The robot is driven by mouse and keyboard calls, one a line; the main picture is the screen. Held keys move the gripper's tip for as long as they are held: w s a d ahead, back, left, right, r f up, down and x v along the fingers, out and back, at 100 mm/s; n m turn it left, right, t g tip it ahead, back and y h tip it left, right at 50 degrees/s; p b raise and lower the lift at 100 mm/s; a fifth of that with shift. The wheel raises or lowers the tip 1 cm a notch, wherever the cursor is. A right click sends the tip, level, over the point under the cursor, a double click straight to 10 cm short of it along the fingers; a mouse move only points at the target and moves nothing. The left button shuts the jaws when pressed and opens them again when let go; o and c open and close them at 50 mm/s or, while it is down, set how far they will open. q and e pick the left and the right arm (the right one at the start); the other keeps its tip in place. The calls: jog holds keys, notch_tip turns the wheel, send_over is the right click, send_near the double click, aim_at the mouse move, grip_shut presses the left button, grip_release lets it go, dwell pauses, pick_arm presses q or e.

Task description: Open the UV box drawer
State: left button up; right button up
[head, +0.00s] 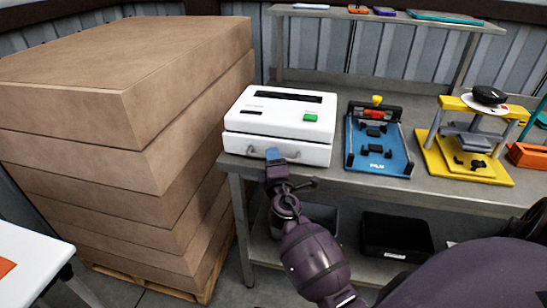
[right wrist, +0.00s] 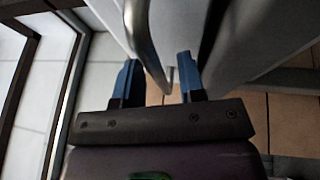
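The UV box (head: 250,112) is a white case with a dark slot and a green button on top, standing at the left end of the metal bench. Its drawer front (head: 304,153) with a grey handle (head: 257,152) faces me and looks shut. My right gripper (head: 273,154) is at the handle, covering part of it. In the right wrist view, the blue fingers of my right gripper (right wrist: 158,82) stand apart, with a curved grey bar (right wrist: 145,42), apparently the handle, reaching between them. I cannot tell whether they touch it. My left gripper is not in view.
Stacked brown cartons (head: 75,110) stand close left of the bench (head: 350,180). A blue fixture (head: 383,158) and a yellow press (head: 465,165) stand right of the box. A black bin (head: 395,237) is on the lower shelf. A white table (head: 28,255) is at lower left.

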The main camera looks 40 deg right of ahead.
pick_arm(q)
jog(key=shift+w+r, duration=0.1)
pick_arm(e)
jog(key=shift+w+d, duration=0.15)
jog(key=shift+w, duration=0.1)
jog(key=shift+c, duration=0.4)
jog(key=shift+r, duration=0.1)
grip_shut()
